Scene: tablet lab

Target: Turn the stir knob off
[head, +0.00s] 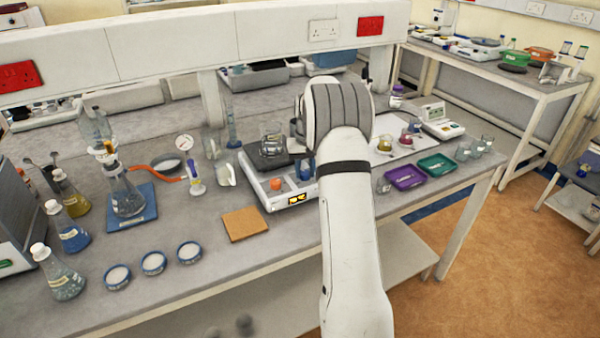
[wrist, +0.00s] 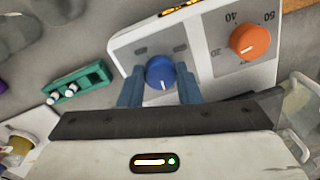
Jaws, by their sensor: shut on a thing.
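The hotplate stirrer, a white unit (head: 262,192), stands on the bench in the head view with a dark top plate and a lit orange display. Its front panel (wrist: 210,50) fills the upper wrist view. The stir knob is blue (wrist: 160,71) with a white pointer line toward the picture's bottom. An orange heat knob (wrist: 250,40) with a numbered scale is to its right; it also shows in the head view (head: 276,184). My gripper (wrist: 160,80) has its two blue fingers shut on the blue knob, one each side.
A glass beaker (head: 272,146) stands on the dark plate. A cork mat (head: 245,223) lies in front at left. Purple (head: 405,177) and green (head: 436,164) trays lie to the right. A flask on a blue mat (head: 145,212) and several dishes are at left.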

